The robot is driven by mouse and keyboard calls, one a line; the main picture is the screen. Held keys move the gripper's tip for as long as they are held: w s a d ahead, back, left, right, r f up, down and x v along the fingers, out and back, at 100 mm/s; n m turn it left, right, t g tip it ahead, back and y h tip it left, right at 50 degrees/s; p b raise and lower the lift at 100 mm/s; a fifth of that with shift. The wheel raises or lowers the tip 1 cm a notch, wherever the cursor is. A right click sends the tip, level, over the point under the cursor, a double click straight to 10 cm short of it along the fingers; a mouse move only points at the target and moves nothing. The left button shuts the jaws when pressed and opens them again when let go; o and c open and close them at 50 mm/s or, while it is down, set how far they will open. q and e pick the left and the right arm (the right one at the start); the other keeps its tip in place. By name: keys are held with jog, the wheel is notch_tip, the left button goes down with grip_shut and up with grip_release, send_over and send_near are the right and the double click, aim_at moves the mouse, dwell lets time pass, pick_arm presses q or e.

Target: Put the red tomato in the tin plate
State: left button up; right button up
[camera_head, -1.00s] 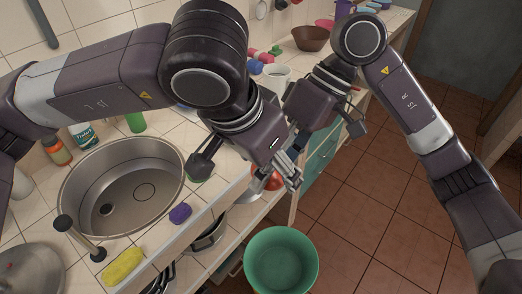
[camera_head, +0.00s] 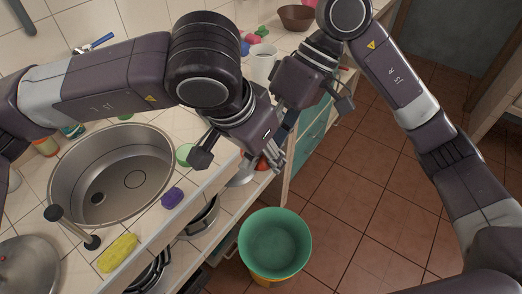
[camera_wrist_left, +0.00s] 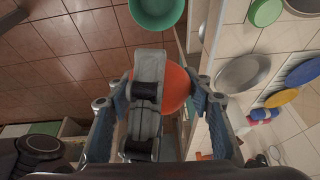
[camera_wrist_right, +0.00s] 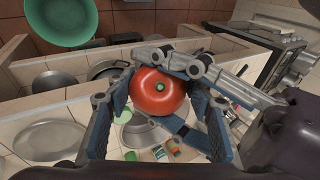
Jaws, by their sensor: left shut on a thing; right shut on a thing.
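The red tomato (camera_wrist_right: 160,92) is between my two grippers, at the counter's edge. My left gripper (camera_wrist_left: 155,100) and my right gripper (camera_wrist_right: 158,95) are both shut on it, from different sides. In the head view only a small part of the tomato (camera_head: 262,164) shows between the fingers of my left gripper (camera_head: 272,160) and my right gripper (camera_head: 279,150). A grey metal plate (camera_wrist_left: 242,72), which looks like the tin plate, lies empty on the tiles in the left wrist view. It also shows in the right wrist view (camera_wrist_right: 48,142).
A green bucket (camera_head: 275,243) stands on the floor below the counter. A metal sink (camera_head: 112,180), a purple sponge (camera_head: 172,198) and a yellow sponge (camera_head: 118,252) are on the left. A white cup (camera_head: 263,66) and a brown bowl (camera_head: 297,17) stand farther back.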

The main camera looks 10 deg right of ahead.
jog(key=o, duration=1.3)
jog(key=shift+o, duration=0.2)
jog(key=shift+r, duration=0.1)
